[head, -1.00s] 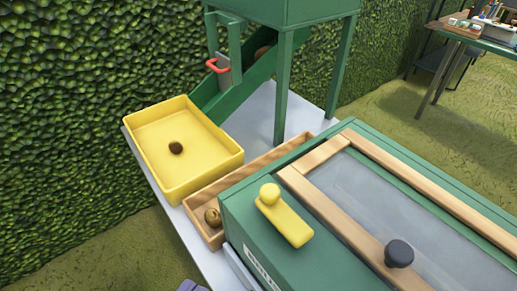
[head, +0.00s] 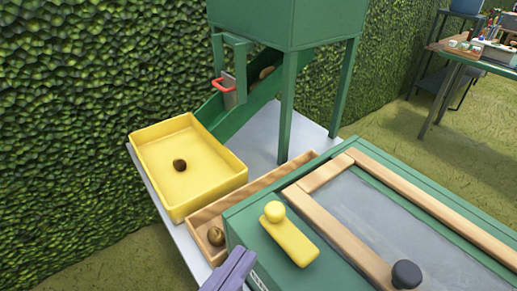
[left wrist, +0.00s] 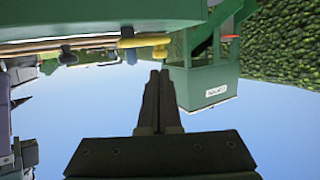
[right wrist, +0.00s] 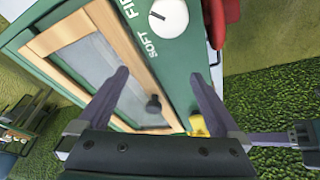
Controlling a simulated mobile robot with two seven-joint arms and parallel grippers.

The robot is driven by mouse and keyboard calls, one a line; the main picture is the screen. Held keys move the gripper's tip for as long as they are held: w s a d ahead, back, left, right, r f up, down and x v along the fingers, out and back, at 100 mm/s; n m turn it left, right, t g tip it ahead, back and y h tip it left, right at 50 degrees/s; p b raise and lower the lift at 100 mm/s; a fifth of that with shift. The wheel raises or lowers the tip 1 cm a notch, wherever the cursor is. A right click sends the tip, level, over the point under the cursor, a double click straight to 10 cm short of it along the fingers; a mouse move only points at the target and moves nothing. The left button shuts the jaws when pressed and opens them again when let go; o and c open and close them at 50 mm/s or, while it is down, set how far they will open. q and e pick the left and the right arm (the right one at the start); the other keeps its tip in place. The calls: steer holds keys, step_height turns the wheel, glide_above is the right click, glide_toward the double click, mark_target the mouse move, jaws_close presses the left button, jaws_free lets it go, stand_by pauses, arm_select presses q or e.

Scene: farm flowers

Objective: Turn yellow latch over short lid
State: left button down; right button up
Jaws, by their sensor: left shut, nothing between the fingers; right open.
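The yellow latch (head: 290,242), a flat bar with a round knob at one end, lies on the green box top beside the lid's wooden frame. It also shows in the left wrist view (left wrist: 145,42) and right wrist view (right wrist: 198,126). The lid (head: 375,215) is a grey pane in a wooden frame (head: 333,235) with a black knob (head: 406,274). My left gripper (head: 238,262), purple, is shut and empty, left of the latch and apart from it. Its closed fingers show in the left wrist view (left wrist: 158,90). My right gripper (right wrist: 162,78) is open and empty, facing the box.
A yellow tray (head: 222,184) holding a brown ball (head: 180,165) stands left of a narrow wooden trough (head: 256,191) with another ball (head: 216,236). A green stand (head: 288,110) with a chute and red handle (head: 222,84) rises behind. A hedge borders the left.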

mark_target(271, 216)
arm_select(q)
steer(key=x, duration=0.6)
steer(key=shift+w+d+f, duration=0.1)
steer(key=shift+w+f, duration=0.05)
steer(key=shift+w, duration=0.05)
